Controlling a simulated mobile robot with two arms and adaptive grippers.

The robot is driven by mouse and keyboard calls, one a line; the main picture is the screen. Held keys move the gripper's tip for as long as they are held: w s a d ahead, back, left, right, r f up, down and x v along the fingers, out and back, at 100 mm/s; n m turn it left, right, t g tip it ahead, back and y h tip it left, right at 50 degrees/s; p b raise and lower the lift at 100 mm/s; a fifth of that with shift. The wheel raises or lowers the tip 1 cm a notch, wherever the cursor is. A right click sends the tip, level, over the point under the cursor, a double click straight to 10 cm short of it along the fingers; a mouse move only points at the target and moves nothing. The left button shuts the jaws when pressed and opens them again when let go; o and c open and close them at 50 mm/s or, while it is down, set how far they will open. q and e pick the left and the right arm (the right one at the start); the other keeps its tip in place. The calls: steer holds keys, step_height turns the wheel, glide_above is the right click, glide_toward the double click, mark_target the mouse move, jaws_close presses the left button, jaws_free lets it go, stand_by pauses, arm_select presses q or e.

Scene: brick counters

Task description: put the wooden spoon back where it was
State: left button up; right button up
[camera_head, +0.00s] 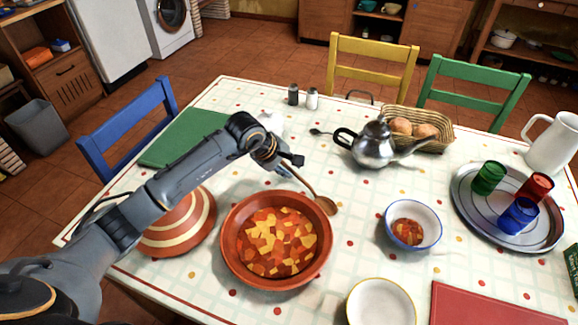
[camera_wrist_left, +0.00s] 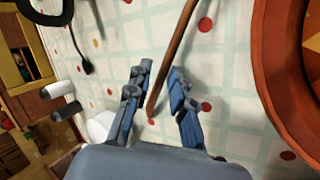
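The wooden spoon (camera_head: 326,205) shows right of the terracotta dish of stew (camera_head: 236,262), its bowl end close to the dish rim and its handle running up and left to my left gripper (camera_head: 289,166). In the left wrist view, the spoon handle (camera_wrist_left: 174,50) passes between the two fingers of my left gripper (camera_wrist_left: 161,70). The fingers stand apart, with a visible gap beside the handle, so the gripper looks open around it. I cannot tell whether the spoon touches the tablecloth along its whole length. My right gripper is in neither view.
A striped conical lid (camera_head: 202,215) sits left of the dish, partly behind my arm. A white-blue bowl (camera_head: 435,222), a yellow-rimmed bowl (camera_head: 381,304), a teapot (camera_head: 373,150) and a tray with cups (camera_head: 470,221) stand to the right.

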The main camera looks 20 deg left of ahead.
arm_select(q)
steer(key=shift+o, duration=0.5)
steer(key=v, duration=1.2)
